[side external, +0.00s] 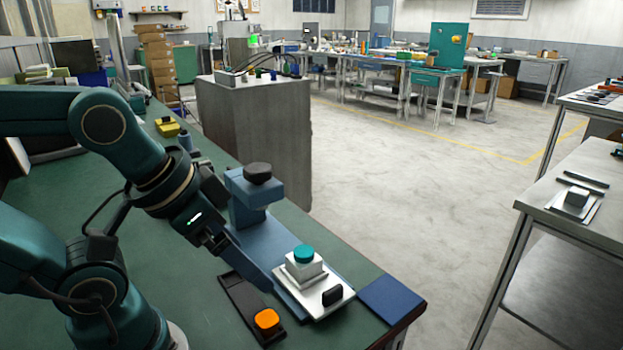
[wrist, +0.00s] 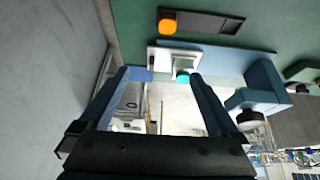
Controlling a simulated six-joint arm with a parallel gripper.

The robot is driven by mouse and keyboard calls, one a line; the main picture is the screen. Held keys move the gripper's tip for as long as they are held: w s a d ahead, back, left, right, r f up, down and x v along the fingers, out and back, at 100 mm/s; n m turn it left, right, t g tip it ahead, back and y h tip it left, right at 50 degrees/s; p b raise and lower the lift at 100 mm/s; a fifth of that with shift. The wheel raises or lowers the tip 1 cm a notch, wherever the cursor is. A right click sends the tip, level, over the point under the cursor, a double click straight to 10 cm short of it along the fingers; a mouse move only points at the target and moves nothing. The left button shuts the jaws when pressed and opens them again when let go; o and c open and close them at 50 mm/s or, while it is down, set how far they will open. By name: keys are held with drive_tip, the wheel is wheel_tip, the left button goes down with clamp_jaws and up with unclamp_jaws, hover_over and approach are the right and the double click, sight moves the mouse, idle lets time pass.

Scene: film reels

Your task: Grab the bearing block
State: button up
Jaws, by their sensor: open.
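The likeliest bearing block is a pale block (side external: 305,270) with a round teal cap (side external: 303,253). It stands upright on a light metal plate (side external: 320,300) near the bench's end. The block (wrist: 184,62) and its teal cap (wrist: 182,77) also show in the wrist view, between the fingertip lines and closer to the right finger. My gripper (wrist: 160,74) is open, its two fingers spread with nothing between them. In the side view my gripper (side external: 262,282) points down toward the plate, left of the block. I cannot tell the exact gap to the block.
A black knob (side external: 332,295) is on the plate's front. A dark tray (side external: 240,297) with an orange cap (side external: 267,319) lies left of it. A blue fixture with a black knob (side external: 257,173) rises behind. A blue pad (side external: 391,299) lies at the bench's right edge.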

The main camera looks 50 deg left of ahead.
drive_tip(key=w+a+r+m+g+y, duration=0.1)
drive_tip(key=a+r+m+g+y, duration=0.15)
drive_tip(key=a+m, duration=0.3)
drive_tip(key=m+g+y, duration=0.4)
drive_tip(key=m+y, duration=0.4)
drive_tip(key=m, duration=0.1)
hover_over(310, 260)
drive_tip(key=a, duration=0.1)
drive_tip(key=f, duration=0.2)
drive_tip(key=s+f, duration=0.1)
drive_tip(key=f, duration=0.1)
drive_tip(key=d+f+m+y, duration=0.1)
drive_tip(key=f, duration=0.1)
drive_tip(key=w+d+f+m+y, duration=0.1)
drive_tip(key=f, duration=0.2)
drive_tip(key=d+f+m+t+y, duration=0.1)
drive_tip(key=f, duration=0.2)
drive_tip(key=shift+w+d+f, duration=0.1)
drive_tip(key=shift+w+d, duration=0.1)
drive_tip(key=shift+s+f+m, duration=0.2)
drive_tip(key=shift+f+m, duration=0.05)
drive_tip(key=shift+f, duration=0.2)
drive_tip(key=shift+x, duration=2.4)
